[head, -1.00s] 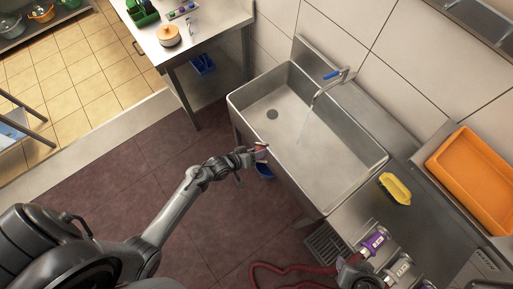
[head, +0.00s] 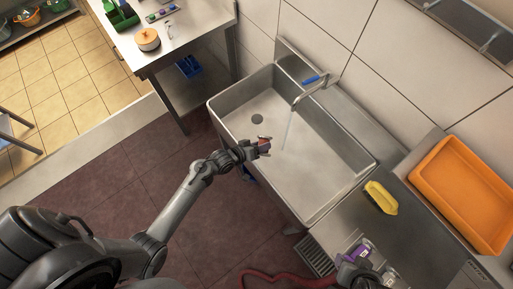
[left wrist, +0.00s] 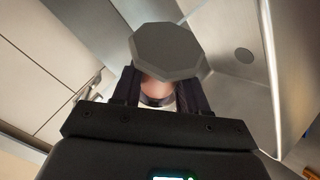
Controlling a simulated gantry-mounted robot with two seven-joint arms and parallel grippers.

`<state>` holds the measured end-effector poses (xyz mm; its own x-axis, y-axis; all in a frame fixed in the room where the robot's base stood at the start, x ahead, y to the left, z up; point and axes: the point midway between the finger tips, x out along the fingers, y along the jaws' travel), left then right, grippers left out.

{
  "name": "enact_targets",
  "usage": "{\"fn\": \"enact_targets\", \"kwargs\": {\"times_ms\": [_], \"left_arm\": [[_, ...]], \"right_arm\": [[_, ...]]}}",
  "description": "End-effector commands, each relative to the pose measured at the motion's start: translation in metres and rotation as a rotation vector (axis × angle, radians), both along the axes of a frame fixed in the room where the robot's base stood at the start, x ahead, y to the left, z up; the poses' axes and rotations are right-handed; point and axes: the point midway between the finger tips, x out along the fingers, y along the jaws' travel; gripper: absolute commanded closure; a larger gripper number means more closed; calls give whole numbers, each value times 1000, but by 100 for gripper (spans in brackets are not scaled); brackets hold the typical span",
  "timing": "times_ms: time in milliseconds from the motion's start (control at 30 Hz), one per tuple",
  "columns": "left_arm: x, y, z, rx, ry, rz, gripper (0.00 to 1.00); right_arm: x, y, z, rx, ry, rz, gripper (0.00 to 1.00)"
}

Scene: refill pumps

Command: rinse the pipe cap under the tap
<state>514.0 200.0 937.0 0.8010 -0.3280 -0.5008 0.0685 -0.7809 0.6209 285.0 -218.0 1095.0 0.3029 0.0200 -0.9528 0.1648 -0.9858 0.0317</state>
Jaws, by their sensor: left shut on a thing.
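The pipe cap (left wrist: 167,52) shows in the left wrist view as a grey, many-sided face with a pinkish part below it. My left gripper (left wrist: 158,92) is shut on it. In the head view my left gripper (head: 262,146) holds the small cap over the near part of the steel sink (head: 325,185).
An orange tray (head: 465,195) stands further right. A purple-marked item (head: 361,249) and a red hose (head: 285,277) are at the bottom. The sink basin is otherwise empty.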

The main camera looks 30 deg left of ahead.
Motion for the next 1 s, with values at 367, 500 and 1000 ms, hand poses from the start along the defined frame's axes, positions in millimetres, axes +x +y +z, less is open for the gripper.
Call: {"fn": "enact_targets", "kwargs": {"times_ms": [367, 500, 1000], "left_arm": [[36, -13, -14, -1, -5, 0, 96], [48, -18, -18, -1, -3, 1, 96], [92, -35, -31, -1, -3, 1, 96]], "right_arm": [[0, 0, -39, 0, -1, 0, 52], [1, 0, -51, 0, -2, 0, 52], [1, 0, -92, -2, -2, 1, 52]]}}
